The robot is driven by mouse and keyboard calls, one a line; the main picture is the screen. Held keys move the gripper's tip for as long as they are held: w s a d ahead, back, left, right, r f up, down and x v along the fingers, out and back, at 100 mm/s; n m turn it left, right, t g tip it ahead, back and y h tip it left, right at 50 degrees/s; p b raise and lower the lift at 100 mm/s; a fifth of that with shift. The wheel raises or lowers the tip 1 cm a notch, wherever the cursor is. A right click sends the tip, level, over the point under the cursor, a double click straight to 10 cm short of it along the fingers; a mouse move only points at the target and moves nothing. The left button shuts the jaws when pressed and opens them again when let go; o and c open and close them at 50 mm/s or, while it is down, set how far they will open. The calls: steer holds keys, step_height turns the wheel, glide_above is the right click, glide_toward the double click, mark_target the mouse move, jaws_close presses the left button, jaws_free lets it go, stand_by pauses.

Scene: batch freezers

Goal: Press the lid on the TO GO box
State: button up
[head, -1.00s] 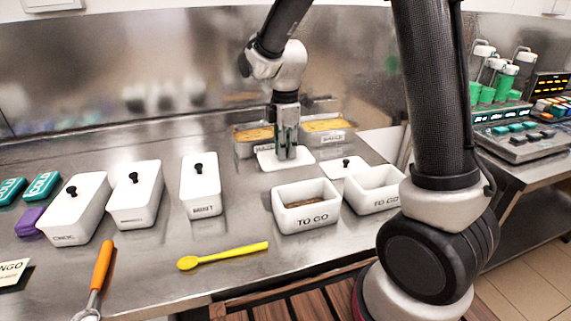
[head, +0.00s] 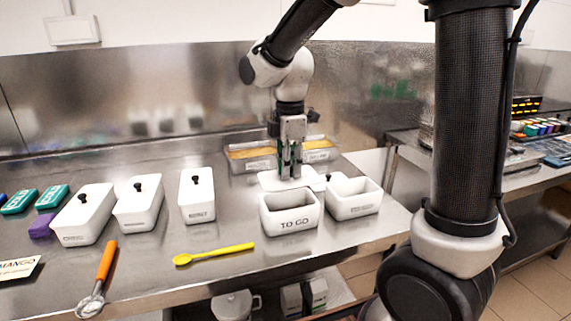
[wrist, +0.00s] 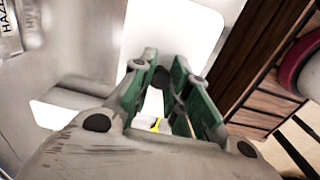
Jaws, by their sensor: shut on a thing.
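The TO GO box (head: 291,222) is a white rectangular tub near the front right of the steel counter, with its top open. Its contents cannot be made out from here. My gripper (head: 289,172) points down just behind the box and is shut on the dark knob of a white lid (head: 268,179). In the wrist view the green finger pads (wrist: 160,88) close around the dark knob, with the white lid (wrist: 190,30) beyond. The lid is at the back edge of the box; whether it touches the rim cannot be told.
A second open white box (head: 353,204) stands right of the TO GO box, with another knobbed lid behind it. Metal pans (head: 250,158) stand behind. Lidded white tubs (head: 138,209) are at left. A yellow spoon (head: 214,254) and orange-handled scoop (head: 106,262) lie in front.

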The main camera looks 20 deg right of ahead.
steer(key=shift+f, duration=3.1)
steer(key=shift+f, duration=0.2)
steer(key=o, duration=0.9)
steer(key=o, duration=0.5)
steer(key=shift+r, duration=0.15)
